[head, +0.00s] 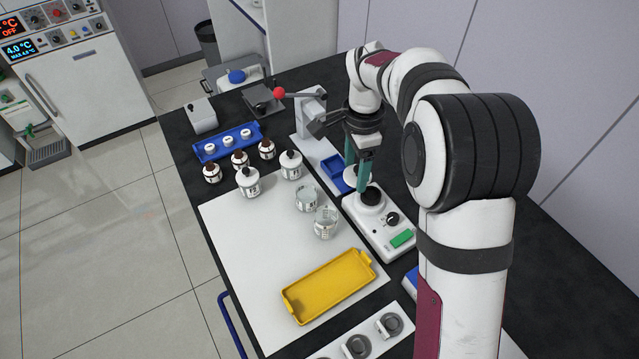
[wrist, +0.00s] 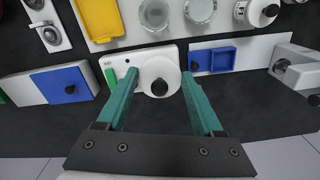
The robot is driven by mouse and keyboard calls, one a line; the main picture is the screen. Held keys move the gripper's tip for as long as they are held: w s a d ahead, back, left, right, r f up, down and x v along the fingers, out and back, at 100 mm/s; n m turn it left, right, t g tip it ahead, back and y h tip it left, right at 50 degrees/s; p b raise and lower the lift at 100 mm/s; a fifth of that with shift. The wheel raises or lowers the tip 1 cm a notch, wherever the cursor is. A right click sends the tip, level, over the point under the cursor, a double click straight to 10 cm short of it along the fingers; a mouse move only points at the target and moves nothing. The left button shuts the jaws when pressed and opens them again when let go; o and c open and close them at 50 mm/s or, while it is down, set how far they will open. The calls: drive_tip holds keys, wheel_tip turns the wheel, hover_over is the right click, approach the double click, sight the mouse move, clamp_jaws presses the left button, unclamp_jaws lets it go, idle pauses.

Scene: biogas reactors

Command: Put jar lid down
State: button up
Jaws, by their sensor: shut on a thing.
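My gripper (head: 359,180) has two green fingers and is shut on a white round jar lid with a black knob. The lid (wrist: 158,72) shows between the fingertips in the wrist view, above a white device. In the head view the fingers partly hide the lid (head: 350,174), held just behind the dark round well of the white device (head: 393,232). Two open glass jars, one nearer the back (head: 306,198) and one nearer the front (head: 325,223), stand on the white mat left of the device.
A yellow tray (head: 328,287) lies on the white mat (head: 245,275). Two lidded jars (head: 248,183) and several dark-topped small jars (head: 212,173) stand farther back, near a blue rack (head: 228,142). A small blue tray (head: 335,174) and a red-knobbed lever (head: 280,93) are behind my gripper. The mat's left part is clear.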

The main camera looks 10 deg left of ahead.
drive_tip(key=s+f, duration=0.4)
drive_tip(key=s, duration=0.5)
hover_over(288, 249)
drive_tip(key=f, duration=0.7)
drive_tip(key=shift+d, duration=0.3)
drive_tip(key=shift+a+f, duration=0.2)
drive_tip(key=shift+f, duration=0.9)
drive_tip(key=shift+a+f, duration=0.2)
drive_tip(key=shift+f, duration=0.9)
drive_tip(key=o, duration=1.3)
drive_tip(key=shift+f, duration=0.1)
